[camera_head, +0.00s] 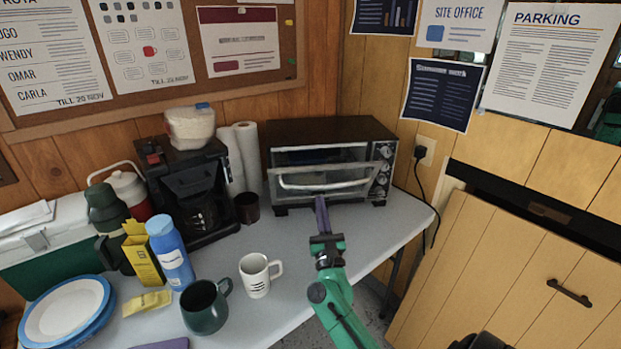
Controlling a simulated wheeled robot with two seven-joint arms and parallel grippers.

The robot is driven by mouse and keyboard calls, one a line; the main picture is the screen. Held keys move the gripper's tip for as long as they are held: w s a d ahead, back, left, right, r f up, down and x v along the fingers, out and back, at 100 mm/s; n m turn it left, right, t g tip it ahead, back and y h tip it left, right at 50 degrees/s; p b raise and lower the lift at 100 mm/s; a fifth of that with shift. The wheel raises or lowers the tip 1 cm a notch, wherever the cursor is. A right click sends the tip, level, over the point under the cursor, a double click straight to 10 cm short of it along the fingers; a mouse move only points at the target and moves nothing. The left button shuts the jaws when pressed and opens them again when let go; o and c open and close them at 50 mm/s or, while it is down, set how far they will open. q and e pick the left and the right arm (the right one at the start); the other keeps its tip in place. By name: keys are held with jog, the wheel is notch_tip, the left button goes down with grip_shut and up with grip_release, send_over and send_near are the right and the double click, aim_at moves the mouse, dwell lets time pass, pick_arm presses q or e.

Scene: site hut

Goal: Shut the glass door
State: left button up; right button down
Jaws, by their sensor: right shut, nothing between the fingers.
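The toaster oven (330,135) stands at the back of the table, black on top with a silver front. Its glass door (322,176) looks partly open, with its top edge tilted out and the dark inside showing above it. The door's pale bar handle (326,187) runs across the front. My right gripper (320,201) comes up from below, shut and empty, with its purple fingers just under and in front of the handle. I cannot tell whether the fingertips touch the door. My left gripper is not in view.
A white mug (257,275) and a dark green mug (205,305) stand left of my right arm. A coffee maker (187,180), a paper towel roll (247,155) and a dark cup (247,207) are left of the oven. The table (385,240) is clear right of my gripper.

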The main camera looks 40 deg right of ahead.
aim_at(313, 169)
jog(key=p+x, duration=0.1)
jog(key=x, duration=0.7)
jog(key=shift+w+a+r+p, duration=0.15)
jog(key=shift+w+r+p, duration=0.1)
jog(key=shift+p, duration=0.15)
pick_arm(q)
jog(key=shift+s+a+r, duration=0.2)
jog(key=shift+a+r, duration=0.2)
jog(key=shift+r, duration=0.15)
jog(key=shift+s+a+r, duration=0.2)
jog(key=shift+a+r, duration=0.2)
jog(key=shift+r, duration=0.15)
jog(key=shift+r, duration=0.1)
